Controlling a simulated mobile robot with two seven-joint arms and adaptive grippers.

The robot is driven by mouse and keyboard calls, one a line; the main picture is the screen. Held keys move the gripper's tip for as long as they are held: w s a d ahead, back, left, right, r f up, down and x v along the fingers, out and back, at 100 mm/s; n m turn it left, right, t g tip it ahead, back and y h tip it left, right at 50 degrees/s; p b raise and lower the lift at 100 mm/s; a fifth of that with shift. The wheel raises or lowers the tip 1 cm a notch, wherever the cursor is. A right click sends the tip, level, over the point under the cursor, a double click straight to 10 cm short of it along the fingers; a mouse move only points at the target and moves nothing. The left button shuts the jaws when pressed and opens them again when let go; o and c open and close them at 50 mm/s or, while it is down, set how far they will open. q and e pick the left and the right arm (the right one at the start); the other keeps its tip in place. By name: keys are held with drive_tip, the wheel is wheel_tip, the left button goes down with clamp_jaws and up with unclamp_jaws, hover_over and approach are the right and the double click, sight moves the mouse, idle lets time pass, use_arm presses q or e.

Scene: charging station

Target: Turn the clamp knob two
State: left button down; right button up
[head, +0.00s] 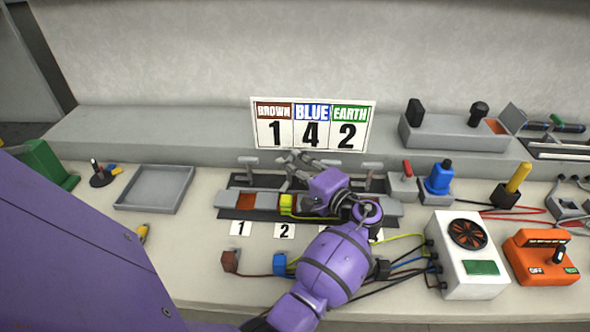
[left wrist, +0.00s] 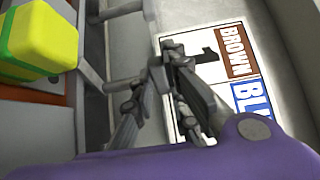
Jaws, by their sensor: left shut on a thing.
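The clamp block (head: 265,199) is a grey rail with several slots on the bench. A yellow-green connector (head: 286,204) sits at the slot behind label 2 (head: 284,231) and also shows in the left wrist view (left wrist: 38,38). My left gripper (head: 297,158) reaches over the block to its back row of grey T-shaped knobs. In the left wrist view, its fingers (left wrist: 168,52) are closed together on clamp knob two, at the end of a grey stem (left wrist: 122,86); the fingers mostly hide the knob. Clamp knob one (head: 248,161) stands free to the left. My right gripper is not in view.
A sign (head: 313,123) reading brown 1, blue 4, earth 2 stands close behind my gripper. Brown (head: 230,261) and blue (head: 280,264) connectors lie in front with wires. A white fan box (head: 467,262) stands right; a grey tray (head: 155,188) lies left.

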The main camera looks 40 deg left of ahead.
use_arm(q)
drive_tip(key=c, duration=1.7)
unclamp_jaws()
drive_tip(key=shift+r, duration=0.1)
